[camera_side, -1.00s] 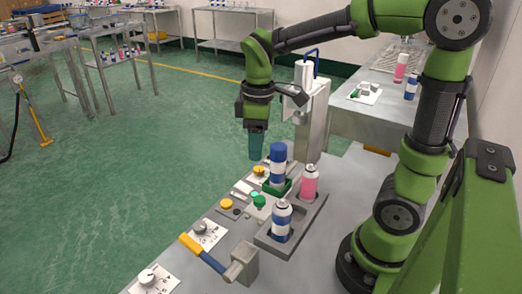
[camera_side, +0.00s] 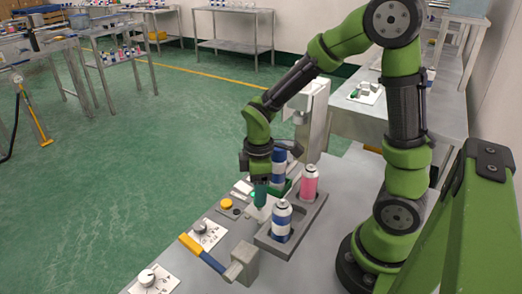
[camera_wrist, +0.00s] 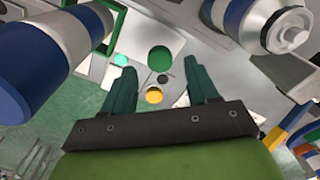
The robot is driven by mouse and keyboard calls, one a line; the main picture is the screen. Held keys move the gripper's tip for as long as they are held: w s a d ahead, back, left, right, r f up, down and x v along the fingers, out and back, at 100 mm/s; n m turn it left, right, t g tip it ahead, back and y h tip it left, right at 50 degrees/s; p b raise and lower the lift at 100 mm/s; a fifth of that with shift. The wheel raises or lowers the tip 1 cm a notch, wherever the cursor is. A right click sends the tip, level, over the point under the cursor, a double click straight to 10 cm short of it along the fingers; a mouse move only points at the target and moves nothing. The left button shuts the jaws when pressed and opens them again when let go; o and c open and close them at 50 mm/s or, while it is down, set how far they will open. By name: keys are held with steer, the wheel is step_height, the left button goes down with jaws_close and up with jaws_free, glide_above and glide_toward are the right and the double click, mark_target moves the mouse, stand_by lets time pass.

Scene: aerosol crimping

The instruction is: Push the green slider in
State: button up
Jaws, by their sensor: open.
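The green slider (camera_side: 288,186) sits below the press column and carries a blue-and-white can (camera_side: 279,168). My arm partly hides both in the side view. In the wrist view the same can fills the upper left, and a dark green edge of the slider (camera_wrist: 108,44) shows beside it. My gripper (camera_wrist: 161,72) is open, with its fingers pointing down and nothing between them. In the side view my gripper (camera_side: 262,190) is low over the panel, just left of the slider and near a green button (camera_wrist: 159,58). I cannot tell whether it touches anything.
A grey tray (camera_side: 268,240) to the right holds a pink can (camera_side: 309,183) and another blue-and-white can (camera_side: 281,220). A yellow button (camera_side: 226,204), a dial plate (camera_side: 207,234) and a blue lever with a yellow grip (camera_side: 190,243) lie toward the front left.

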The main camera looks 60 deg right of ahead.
steer(key=shift+f, duration=1.35)
steer(key=shift+c, duration=0.4)
jaws_close()
